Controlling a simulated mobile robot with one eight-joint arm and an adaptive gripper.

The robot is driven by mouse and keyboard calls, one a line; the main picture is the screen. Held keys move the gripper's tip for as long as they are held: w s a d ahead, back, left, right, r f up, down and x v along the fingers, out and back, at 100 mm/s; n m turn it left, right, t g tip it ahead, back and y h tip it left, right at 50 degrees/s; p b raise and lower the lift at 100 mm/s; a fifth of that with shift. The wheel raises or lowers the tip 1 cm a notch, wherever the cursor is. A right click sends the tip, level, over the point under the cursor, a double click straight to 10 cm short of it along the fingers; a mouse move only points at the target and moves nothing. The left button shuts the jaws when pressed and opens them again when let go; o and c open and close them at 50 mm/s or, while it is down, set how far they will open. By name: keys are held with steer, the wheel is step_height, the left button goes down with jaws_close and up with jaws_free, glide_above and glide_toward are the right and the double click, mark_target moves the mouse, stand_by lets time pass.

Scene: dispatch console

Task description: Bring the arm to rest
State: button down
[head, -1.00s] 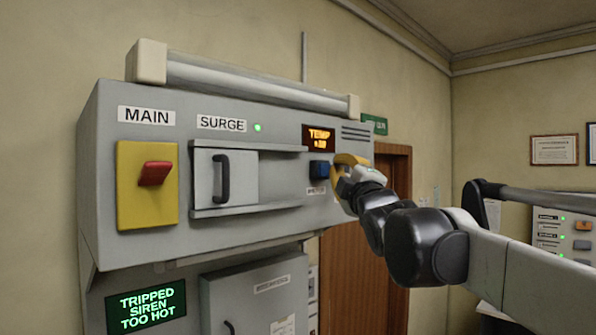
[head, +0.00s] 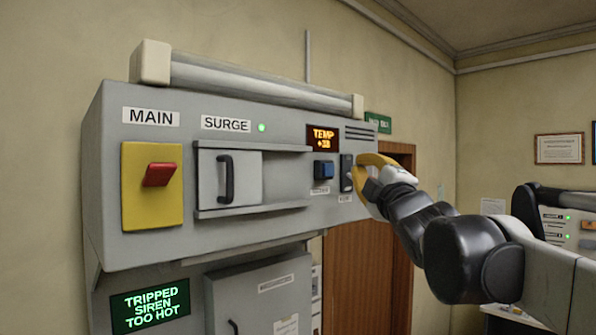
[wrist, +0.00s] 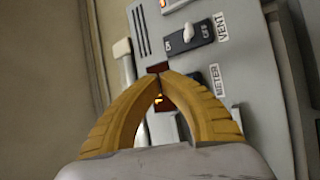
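My gripper (head: 362,166) is at the right end of the grey console (head: 290,215), close to its dark vent switch (head: 346,172). In the wrist view my gripper (wrist: 161,71) has its two yellow curved fingers meeting at the tips, with nothing seen held between them. The vent switch (wrist: 188,38) shows there with a pale lever and ON/OFF marks, apart from the fingertips. My arm reaches in from the right of the head view, bent and raised.
The console carries a red handle on a yellow plate (head: 138,208), a surge door (head: 213,178), a blue button (head: 323,170) and an orange TEMP display (head: 323,139). A lower screen (head: 150,304) reads TRIPPED SIREN TOO HOT. A brown door (head: 365,270) stands behind.

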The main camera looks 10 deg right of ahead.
steer(key=s+d+f+m+g+h+b, duration=0.1)
steer(key=s+f+m+g+b, duration=0.15)
steer(key=f+b, duration=0.85)
steer(key=s+f+m+g+h+b, duration=0.15)
steer(key=s+f+m, duration=0.25)
steer(key=f, duration=1.4)
steer(key=s+d+f+m+g+h+b, duration=0.1)
steer(key=s+f+m+g+b, duration=0.2)
steer(key=f+b, duration=0.8)
steer(key=s+a+f+m+g+b, duration=0.1)
steer(key=s+f+b, duration=0.3)
steer(key=f, duration=1.1)
steer(key=s+a+f+m+g+y+b, duration=0.1)
steer(key=s+f+m+g+b, duration=0.2)
steer(key=s+f, duration=0.5)
steer(key=s+a+f+m+g+b, duration=0.1)
steer(key=s+f+g+b, duration=0.3)
steer(key=f, duration=1.8)
steer(key=s+m+b, duration=0.1)
steer(key=s+b, duration=0.1)
steer(key=s, duration=0.1)
steer(key=shift+a+f, duration=0.15)
steer(key=shift+a, duration=0.2)
steer(key=shift+m+y, duration=0.25)
